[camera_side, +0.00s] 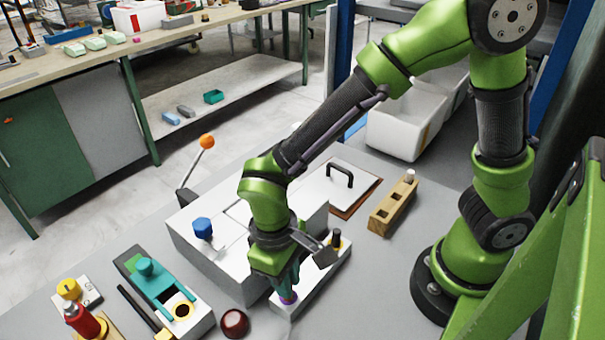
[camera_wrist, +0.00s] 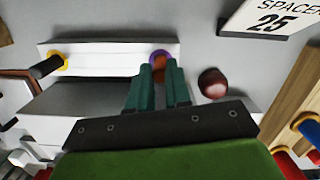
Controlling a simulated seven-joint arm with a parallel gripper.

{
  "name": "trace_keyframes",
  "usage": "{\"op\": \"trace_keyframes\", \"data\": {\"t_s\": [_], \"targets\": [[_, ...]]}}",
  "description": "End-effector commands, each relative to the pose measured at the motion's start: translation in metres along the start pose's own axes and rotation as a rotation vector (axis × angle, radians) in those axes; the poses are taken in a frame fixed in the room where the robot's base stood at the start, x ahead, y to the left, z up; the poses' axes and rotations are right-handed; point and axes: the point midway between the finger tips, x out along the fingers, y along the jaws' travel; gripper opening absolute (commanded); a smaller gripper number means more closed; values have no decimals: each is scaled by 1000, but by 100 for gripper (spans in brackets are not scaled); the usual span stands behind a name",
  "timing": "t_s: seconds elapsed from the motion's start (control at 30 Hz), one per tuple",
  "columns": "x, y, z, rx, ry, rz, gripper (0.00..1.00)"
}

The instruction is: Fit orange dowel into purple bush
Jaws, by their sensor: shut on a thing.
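My gripper (camera_side: 287,282) points down at the near end of a white block (camera_side: 311,290). In the wrist view its teal fingers (camera_wrist: 159,80) are shut on the orange dowel (camera_wrist: 158,68), which shows as a short orange-brown piece between the tips. The purple bush (camera_wrist: 160,55) is a ring at that end of the block, around the dowel's far end as seen from the wrist. It also shows right under the fingertips in the side view (camera_side: 288,299). The dowel's lower end is hidden, so I cannot tell how deep it sits.
A black peg (camera_side: 336,237) stands in a yellow ring at the block's other end. A dark red ball (camera_side: 234,322) lies close to the gripper. A white press box (camera_side: 200,250) with a blue knob is left of it. A wooden holed block (camera_side: 393,205) stands behind right.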

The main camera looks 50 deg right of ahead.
Motion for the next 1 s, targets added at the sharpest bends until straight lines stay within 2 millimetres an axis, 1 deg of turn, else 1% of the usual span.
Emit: {"op": "trace_keyframes", "data": {"t_s": [0.2, 0.33, 0.37, 0.5, 0.83, 0.93, 1.0], "targets": [[0, 0, 0, 1, 2, -1, 0], [3, 0, -1, 1, 1, 0, 0], [3, 0, -1, 1, 1, 0, 21], [3, 0, -1, 1, 1, 0, 43], [0, 0, -1, 0, 2, -1, 44], [-9, 0, -1, 1, 4, -3, 44], [-21, 0, -2, 1, 7, -4, 44]]}}
